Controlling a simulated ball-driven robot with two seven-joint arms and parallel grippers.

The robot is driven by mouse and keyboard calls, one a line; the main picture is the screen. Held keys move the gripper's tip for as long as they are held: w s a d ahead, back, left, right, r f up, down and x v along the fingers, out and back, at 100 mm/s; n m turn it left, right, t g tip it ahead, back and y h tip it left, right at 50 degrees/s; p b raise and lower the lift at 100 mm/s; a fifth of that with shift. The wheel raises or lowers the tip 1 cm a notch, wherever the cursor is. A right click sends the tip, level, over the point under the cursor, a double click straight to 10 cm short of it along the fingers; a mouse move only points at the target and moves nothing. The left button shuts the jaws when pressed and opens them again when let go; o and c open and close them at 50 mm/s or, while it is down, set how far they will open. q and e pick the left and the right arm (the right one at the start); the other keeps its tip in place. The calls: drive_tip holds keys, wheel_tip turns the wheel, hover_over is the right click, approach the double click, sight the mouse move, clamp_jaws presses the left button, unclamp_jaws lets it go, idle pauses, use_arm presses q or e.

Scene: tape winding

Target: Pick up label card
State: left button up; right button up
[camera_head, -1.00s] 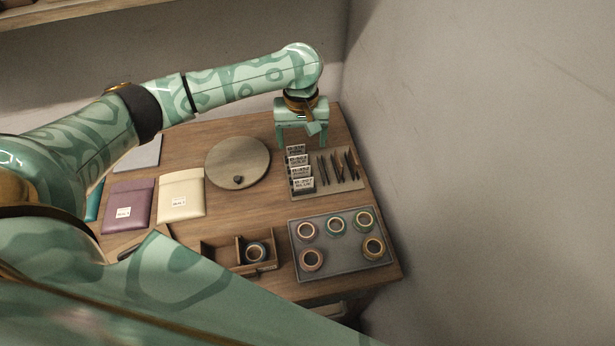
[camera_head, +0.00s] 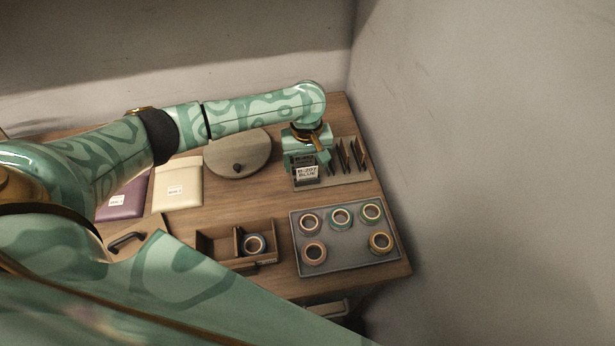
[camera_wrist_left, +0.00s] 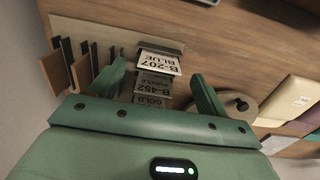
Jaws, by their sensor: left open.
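The label cards stand in a row in a rack (camera_head: 339,183) at the right of the table. The front card, marked B-207 BLUE (camera_head: 307,174), also shows in the left wrist view (camera_wrist_left: 158,63). Behind it there are a B-452 card (camera_wrist_left: 153,84) and a gold card (camera_wrist_left: 148,101), partly covered by my gripper body. My left gripper (camera_head: 307,164) is open and low over the card row. In the left wrist view its fingers (camera_wrist_left: 158,75) are on either side of the cards, with none visibly gripped. My right gripper is not in view.
Dark upright pieces (camera_head: 350,156) stand right beside the cards. A grey tray (camera_head: 345,250) of several tape rolls lies in front. A round turntable (camera_head: 237,150) is to the left, with cream (camera_head: 178,180) and purple (camera_head: 118,205) packets beyond. A wooden box (camera_head: 217,247) holds one roll.

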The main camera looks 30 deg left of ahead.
sight(307, 169)
use_arm(q)
wheel_tip(307, 169, down, 4)
drive_tip(key=shift+d+r+b, duration=0.15)
drive_tip(key=shift+r+b, duration=0.1)
drive_tip(key=shift+b, duration=0.35)
drive_tip(key=shift+r, duration=0.1)
drive_tip(key=c, duration=1)
drive_tip(key=shift+r, duration=0.15)
drive_tip(key=shift+c, duration=0.2)
